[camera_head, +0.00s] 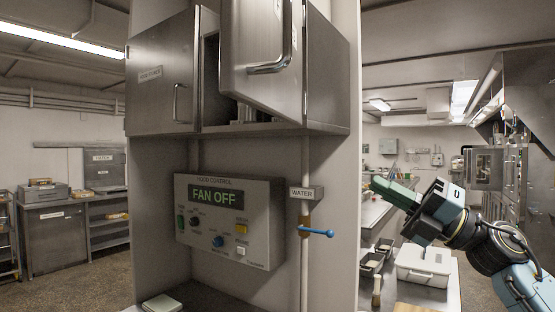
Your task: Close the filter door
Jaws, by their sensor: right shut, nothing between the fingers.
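The steel wall cabinet (325,75) hangs at the top centre. Its right door (250,40) stands open, swung out towards me, with a bar handle (270,68) on its face. A dark gap shows between it and the left door. The left door (155,95) looks shut and has a small label too blurred to read surely. My right gripper (376,184) is at the right, below and to the right of the cabinet. Its greenish fingers are together, empty, pointing left, clear of the door. My left gripper is out of view.
Below the cabinet is a control box (262,225) reading "FAN OFF". A pipe with a blue valve lever (318,232) and a "WATER" sign runs beside it. A wall edge separates this from a counter with a white box (424,262) at the right.

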